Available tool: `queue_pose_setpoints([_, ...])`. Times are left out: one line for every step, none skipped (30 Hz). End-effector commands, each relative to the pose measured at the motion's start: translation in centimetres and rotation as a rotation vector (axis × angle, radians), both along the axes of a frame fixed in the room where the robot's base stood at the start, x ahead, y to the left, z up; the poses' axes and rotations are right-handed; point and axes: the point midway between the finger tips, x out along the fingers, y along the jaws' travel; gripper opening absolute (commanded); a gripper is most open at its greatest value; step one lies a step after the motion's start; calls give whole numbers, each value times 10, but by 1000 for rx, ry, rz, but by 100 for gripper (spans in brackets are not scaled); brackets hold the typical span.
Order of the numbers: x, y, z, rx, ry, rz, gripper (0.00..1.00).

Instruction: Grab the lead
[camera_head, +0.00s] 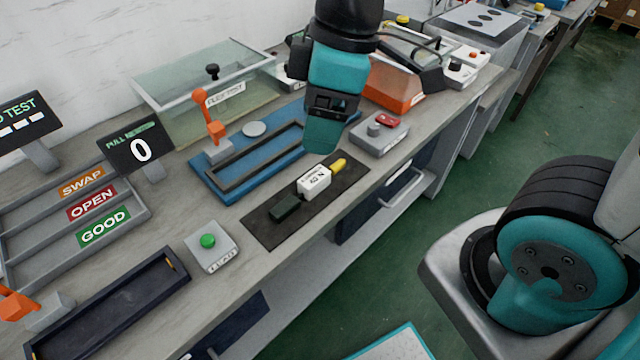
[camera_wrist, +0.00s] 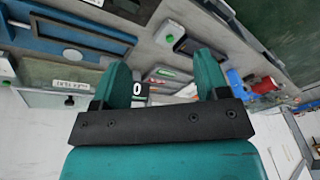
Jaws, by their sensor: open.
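The lead (camera_head: 314,181) lies on a dark mat (camera_head: 265,232) near the front edge of the bench. It has a dark block at one end, a white labelled middle and a yellow tip at the other. My gripper (camera_head: 322,145) is above and behind the lead in the head view, apart from it. In the wrist view my gripper (camera_wrist: 163,72) has its two teal fingers spread with nothing held between them. I cannot make out the lead clearly in the wrist view.
A blue fixture (camera_head: 225,190) stands behind the mat. A grey box with a red button (camera_head: 380,133) is to the right, and a green-button box (camera_head: 211,248) to the left. A clear tank (camera_head: 180,100) and labelled trays (camera_head: 20,245) stand farther left.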

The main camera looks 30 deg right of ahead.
Motion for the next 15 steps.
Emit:
queue_pose_setpoints([19, -3, -14, -36, -18, 110, 68])
queue_pose_setpoints([30, -5, -20, -57, -33, 182, 68])
queue_pose_setpoints([43, -7, -28, -84, -49, 275, 68])
queue_pose_setpoints([52, -10, -34, -105, -60, 344, 68])
queue_pose_setpoints([61, -12, -39, -123, -68, 409, 68])
queue_pose_setpoints([72, -14, -47, -146, -75, 491, 68])
queue_pose_setpoints([79, -16, -52, -162, -79, 548, 68])
queue_pose_setpoints([85, -18, -56, -175, -84, 600, 68])
queue_pose_setpoints([93, -20, -62, -190, -86, 661, 68])
queue_pose_setpoints([97, -21, -65, -200, -87, 702, 68])
queue_pose_setpoints([101, -23, -68, -209, -88, 736, 68])
queue_pose_setpoints([105, -24, -71, -217, -89, 774, 68])
queue_pose_setpoints([107, -25, -73, -223, -89, 795, 68])
queue_pose_setpoints([109, -25, -76, -226, -88, 813, 68])
queue_pose_setpoints([110, -26, -80, -229, -87, 829, 68])
